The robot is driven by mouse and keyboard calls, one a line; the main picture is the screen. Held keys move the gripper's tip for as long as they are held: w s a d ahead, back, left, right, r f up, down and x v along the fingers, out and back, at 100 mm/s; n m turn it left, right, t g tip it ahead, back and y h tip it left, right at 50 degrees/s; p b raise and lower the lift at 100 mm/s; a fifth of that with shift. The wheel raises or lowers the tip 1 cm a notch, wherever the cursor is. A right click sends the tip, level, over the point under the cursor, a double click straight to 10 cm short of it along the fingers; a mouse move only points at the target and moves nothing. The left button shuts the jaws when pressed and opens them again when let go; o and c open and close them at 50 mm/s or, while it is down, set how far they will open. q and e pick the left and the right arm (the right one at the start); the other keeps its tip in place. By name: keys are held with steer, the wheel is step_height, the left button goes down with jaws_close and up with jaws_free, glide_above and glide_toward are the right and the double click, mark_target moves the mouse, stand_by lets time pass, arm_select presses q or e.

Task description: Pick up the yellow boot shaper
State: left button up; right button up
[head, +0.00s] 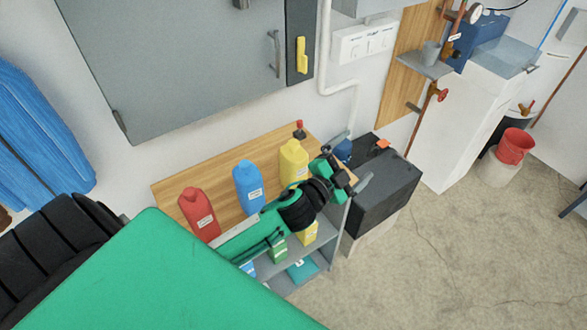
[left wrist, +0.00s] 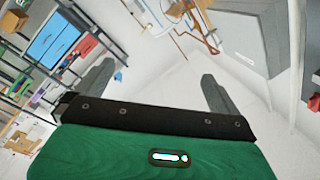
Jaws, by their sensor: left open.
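A yellow bottle-shaped thing (head: 293,160) with a pale label, which I take for the boot shaper, stands upright on the wooden top of a shelf unit. Its lower part is partly hidden by my left wrist. My left gripper (head: 352,162) is just right of it, over the right end of the shelf top. In the left wrist view the two grey fingers of my left gripper (left wrist: 155,80) are wide apart with nothing between them. The yellow thing does not show there. My right gripper is not in view.
Similar blue (head: 248,185) and red (head: 198,213) bottle-shaped things stand left of the yellow one. A red-topped item (head: 299,130) stands behind. A dark box (head: 385,185) is right of the shelf. A grey wall cabinet (head: 190,65) hangs above.

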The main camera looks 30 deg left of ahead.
arm_select(q)
steer(key=d+r+m+g+h, duration=0.4)
steer(key=d+r+m+h, duration=0.45)
steer(key=m+h, duration=0.45)
steer(key=m+g+y, duration=1.4)
steer(key=m+y, duration=0.1)
steer(key=y, duration=0.2)
glide_above(294, 142)
step_height(294, 142, down, 2)
steer(key=f+p, duration=0.1)
steer(key=f, duration=0.2)
steer(key=f+p, duration=0.2)
steer(key=f, duration=0.2)
steer(key=shift+w+a+f, duration=0.15)
steer(key=shift+a+f, duration=0.05)
steer(key=shift+f, duration=0.1)
steer(key=shift+f+p, duration=0.5)
step_height(294, 142, down, 3)
steer(key=shift+d+f+p, duration=0.15)
steer(key=shift+p, duration=0.8)
steer(key=shift+f, duration=0.6)
steer(key=c, duration=1.3)
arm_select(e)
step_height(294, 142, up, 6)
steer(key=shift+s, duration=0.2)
